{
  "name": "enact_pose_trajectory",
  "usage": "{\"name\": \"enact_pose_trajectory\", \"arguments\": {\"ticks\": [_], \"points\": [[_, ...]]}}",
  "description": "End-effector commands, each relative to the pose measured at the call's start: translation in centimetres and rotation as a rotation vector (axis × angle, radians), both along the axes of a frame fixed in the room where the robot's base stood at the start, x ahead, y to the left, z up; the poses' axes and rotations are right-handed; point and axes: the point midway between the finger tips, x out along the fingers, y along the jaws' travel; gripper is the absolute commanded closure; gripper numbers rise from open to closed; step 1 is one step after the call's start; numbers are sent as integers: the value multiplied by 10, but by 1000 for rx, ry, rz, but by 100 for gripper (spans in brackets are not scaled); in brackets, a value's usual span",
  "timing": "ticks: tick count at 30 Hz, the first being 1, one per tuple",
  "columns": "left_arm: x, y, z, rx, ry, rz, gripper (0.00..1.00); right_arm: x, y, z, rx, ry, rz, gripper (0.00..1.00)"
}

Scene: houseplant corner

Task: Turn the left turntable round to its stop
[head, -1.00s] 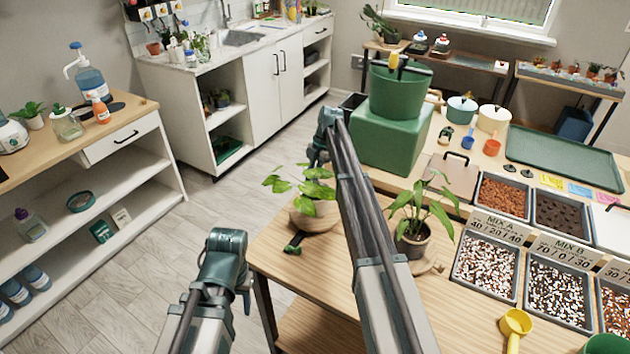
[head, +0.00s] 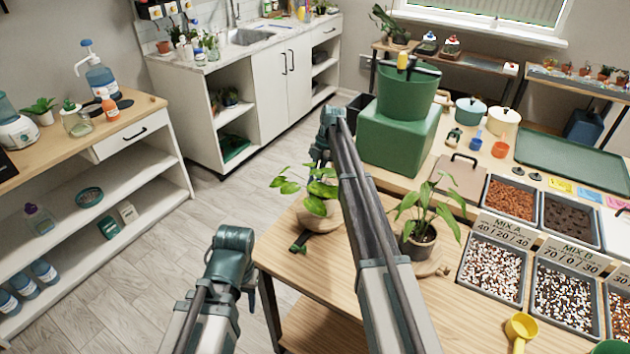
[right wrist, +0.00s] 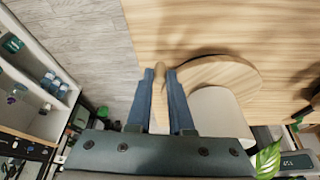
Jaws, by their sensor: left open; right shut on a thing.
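The left turntable is a round wooden disc (head: 338,219) near the table's left edge. A leafy plant in a pale pot (head: 316,208) stands on it. In the right wrist view the disc (right wrist: 232,72) and the pale pot (right wrist: 215,104) lie right of my fingers. My right gripper (right wrist: 161,82) is shut on a small wooden peg (right wrist: 159,69) beside the disc's rim. In the head view its fingertips are hidden behind leaves and my own arm. My left gripper (head: 249,287) is open and empty, off the table's left edge.
A second plant in a dark pot (head: 418,243) stands on another wooden disc (head: 437,262), right of my right arm. A dark green tool (head: 300,242) lies before the left turntable. A green block (head: 398,135) stands behind. Mix trays (head: 493,268) fill the right.

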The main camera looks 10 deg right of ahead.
Motion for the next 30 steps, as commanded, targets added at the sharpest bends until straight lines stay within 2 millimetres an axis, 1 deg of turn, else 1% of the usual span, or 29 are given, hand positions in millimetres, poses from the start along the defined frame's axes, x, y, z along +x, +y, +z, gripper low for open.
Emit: {"name": "enact_pose_trajectory", "arguments": {"ticks": [1,5,6,15,20,26,30], "points": [[0,0,0,0,0,0,50,1,5,0,7,-3,4,77],[0,0,0,0,0,0,50,1,4,0,6,-3,3,54],[0,0,0,0,0,0,50,1,4,0,5,-3,2,50],[0,0,0,0,0,0,50,0,2,1,4,0,1,50],[0,0,6,0,0,0,50,1,1,6,3,-1,1,50],[0,0,25,0,0,0,50,5,-5,25,3,-1,1,50],[0,0,44,0,0,0,50,10,-11,45,3,-1,0,50]]}}
